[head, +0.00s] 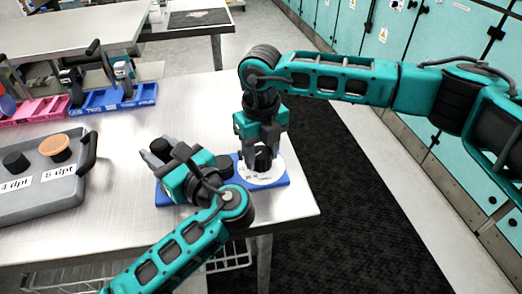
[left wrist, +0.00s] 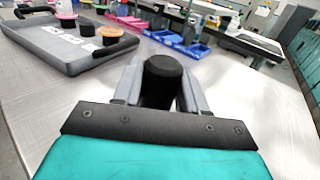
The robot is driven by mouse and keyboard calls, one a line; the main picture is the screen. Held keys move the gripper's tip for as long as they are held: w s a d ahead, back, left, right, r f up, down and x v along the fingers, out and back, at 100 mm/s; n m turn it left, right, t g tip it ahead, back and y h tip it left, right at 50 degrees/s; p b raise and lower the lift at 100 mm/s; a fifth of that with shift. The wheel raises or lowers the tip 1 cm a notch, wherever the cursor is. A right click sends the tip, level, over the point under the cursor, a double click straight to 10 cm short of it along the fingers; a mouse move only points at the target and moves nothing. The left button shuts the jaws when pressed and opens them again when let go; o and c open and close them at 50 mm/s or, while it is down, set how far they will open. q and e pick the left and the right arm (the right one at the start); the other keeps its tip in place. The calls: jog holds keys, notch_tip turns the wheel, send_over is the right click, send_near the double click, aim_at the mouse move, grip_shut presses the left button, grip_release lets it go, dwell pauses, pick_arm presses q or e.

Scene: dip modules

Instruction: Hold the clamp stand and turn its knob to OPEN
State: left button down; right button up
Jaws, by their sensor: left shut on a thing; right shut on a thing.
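The clamp stand has a blue base (head: 283,183) near the table's front right corner. A white dial (head: 268,178) with small lettering lies on it; I cannot read the setting. My right gripper (head: 262,162) points down over the dial, shut on the dark knob, which its fingers partly hide. My left gripper (head: 154,154) is shut on a black upright post (head: 160,146) at the left end of the base. In the left wrist view the round-topped post (left wrist: 162,78) stands between the two grey fingers. A dark round part (head: 223,163) shows between the grippers.
A grey tray (head: 40,206) with labelled round pieces stands at left; its black handle (head: 88,150) faces the stand. Blue bins (head: 140,95) and pink bins (head: 45,107) lie behind. Bare table (head: 120,230) lies in front, its edge close at right.

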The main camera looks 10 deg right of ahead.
aim_at(261, 152)
jog(key=n, duration=1.1)
jog(key=shift+n, duration=0.4)
dwell(0.4)
jog(key=o, duration=1.1)
notch_tip(261, 152, up, 12)
jog(key=shift+r, duration=0.1)
